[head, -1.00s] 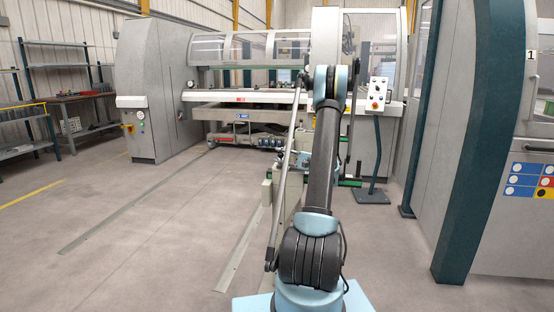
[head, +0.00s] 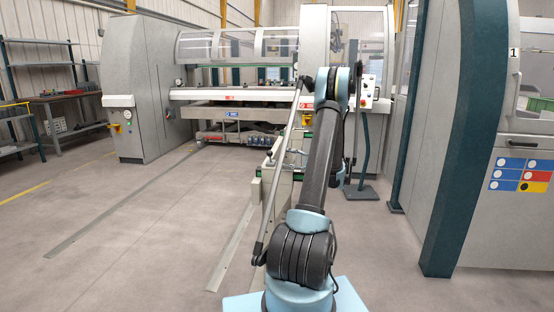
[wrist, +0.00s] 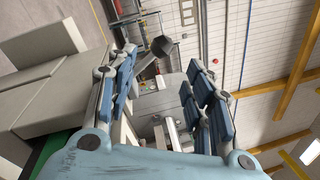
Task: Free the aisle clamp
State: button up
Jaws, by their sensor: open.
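My gripper (wrist: 160,78) is open in the wrist view, with its blue-padded fingers apart to left and right. A grey lever with a dark round knob (wrist: 162,45) shows beyond the fingertips, nearer the left finger; it looks like part of a clamp, but I cannot be sure. Nothing is seen held between the fingers. In the head view, small metal parts (head: 270,160) stand on a pale narrow frame just left of my arm. My arm hides much of that spot, so I cannot make out the clamp or gripper there.
The panel bender (head: 240,94) spans the back. A control box (head: 367,88) on a dark post stands right of my arm. A grey cabinet with a teal edge (head: 460,150) is close at right. Floor strips (head: 120,205) run along the open floor at left.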

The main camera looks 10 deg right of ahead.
jog(key=shift+v, duration=1.65)
